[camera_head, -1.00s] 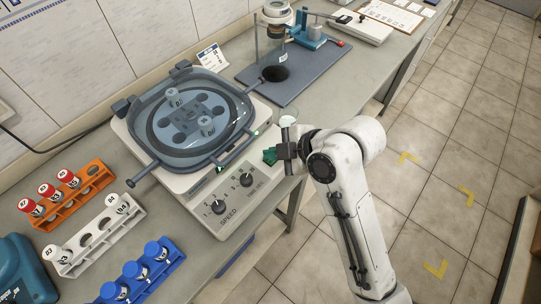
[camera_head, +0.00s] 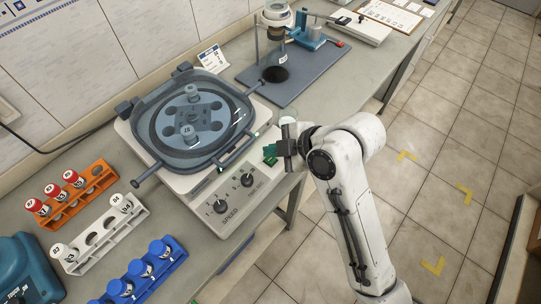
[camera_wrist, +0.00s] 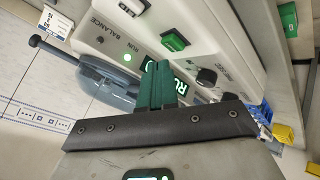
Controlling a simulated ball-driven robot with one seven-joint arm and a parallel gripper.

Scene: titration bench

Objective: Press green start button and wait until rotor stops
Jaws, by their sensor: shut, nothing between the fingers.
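The centrifuge (camera_head: 205,185) stands on the bench with its clear lid (camera_head: 232,140) closed. Through the lid I see the dark rotor (camera_head: 206,114) with two capped tubes opposite each other. My gripper (camera_head: 270,155) is at the right front of the centrifuge, its green fingers shut and empty. In the wrist view the shut fingers (camera_wrist: 156,82) are over the front panel. The green button (camera_wrist: 174,41) shows beyond them, apart from the tips in the picture. The fingers partly cover the panel.
Orange (camera_head: 75,205), white (camera_head: 103,240) and blue (camera_head: 150,278) tube racks stand at the left front. A dark mat (camera_head: 290,85) with a glass-and-stand setup lies behind the centrifuge. Free floor lies right of the bench.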

